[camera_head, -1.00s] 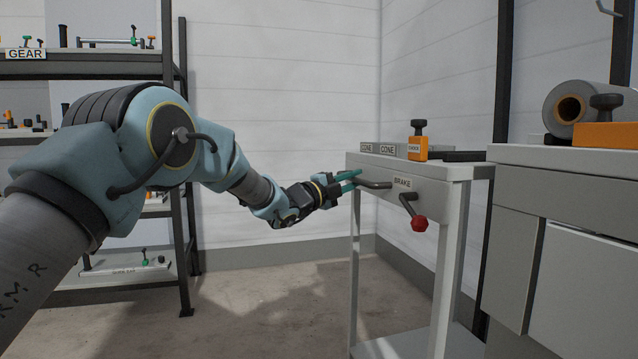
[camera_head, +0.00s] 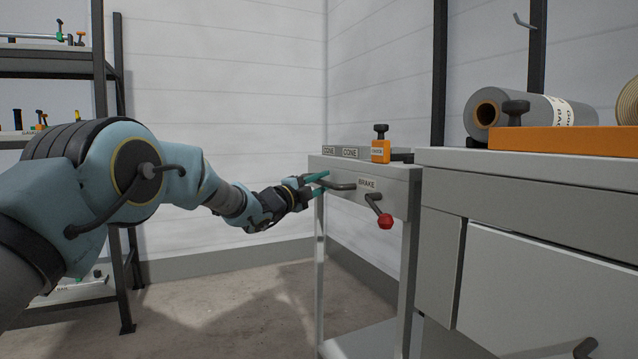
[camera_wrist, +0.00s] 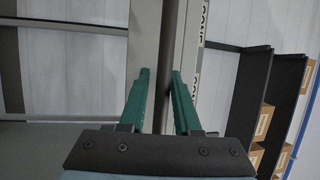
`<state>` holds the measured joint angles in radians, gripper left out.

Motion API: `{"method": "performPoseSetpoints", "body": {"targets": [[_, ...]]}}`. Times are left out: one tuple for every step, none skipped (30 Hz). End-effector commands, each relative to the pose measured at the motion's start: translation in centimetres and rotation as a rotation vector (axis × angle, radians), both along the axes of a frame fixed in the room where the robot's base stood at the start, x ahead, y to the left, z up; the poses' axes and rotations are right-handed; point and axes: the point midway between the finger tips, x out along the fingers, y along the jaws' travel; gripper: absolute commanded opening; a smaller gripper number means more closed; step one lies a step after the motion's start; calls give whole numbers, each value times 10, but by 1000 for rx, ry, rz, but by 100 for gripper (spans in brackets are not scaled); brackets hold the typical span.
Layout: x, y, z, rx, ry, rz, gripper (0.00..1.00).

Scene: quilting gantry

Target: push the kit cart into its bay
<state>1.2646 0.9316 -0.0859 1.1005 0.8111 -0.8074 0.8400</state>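The kit cart (camera_head: 398,190) is a light grey wheeled-stand shape with a top, thin legs and a lower shelf; its wheels are out of view. A dark bar handle (camera_head: 343,187) juts from its front, beside a BRAKE label and a lever with a red knob (camera_head: 385,221). My gripper (camera_head: 321,184) is at the handle's left end, one green finger above and one below. In the wrist view my gripper (camera_wrist: 161,73) shows its fingers apart before the cart front; contact with the handle cannot be made out. I cannot identify the bay.
CONE-labelled boxes (camera_head: 349,152) and an orange block (camera_head: 380,151) sit on the cart. A grey cabinet (camera_head: 535,195) with a fabric roll (camera_head: 535,109) stands close at right. A dark rack (camera_head: 112,180) stands at left. Floor between rack and cart is clear.

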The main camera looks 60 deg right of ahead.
Motion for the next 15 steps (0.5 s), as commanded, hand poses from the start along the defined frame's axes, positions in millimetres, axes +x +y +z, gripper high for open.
{"method": "performPoseSetpoints", "body": {"targets": [[2, 0, 0, 0, -1, 3, 38], [3, 0, 0, 0, -1, 3, 41], [3, 0, 0, 0, -1, 4, 46], [3, 1, 0, 0, -1, 4, 49], [4, 1, 0, 0, -1, 4, 50], [4, 1, 1, -1, -1, 4, 50], [4, 1, 1, -1, -1, 5, 50], [4, 1, 1, -1, -1, 5, 50], [5, 1, 1, -1, -1, 5, 50], [5, 1, 1, -1, -1, 5, 50], [5, 1, 1, -1, -1, 5, 50], [5, 1, 1, -1, -2, 6, 50], [6, 2, 1, -1, -2, 6, 50], [6, 3, 1, -1, -2, 6, 50], [7, 6, 0, 0, -2, 6, 50]]}}
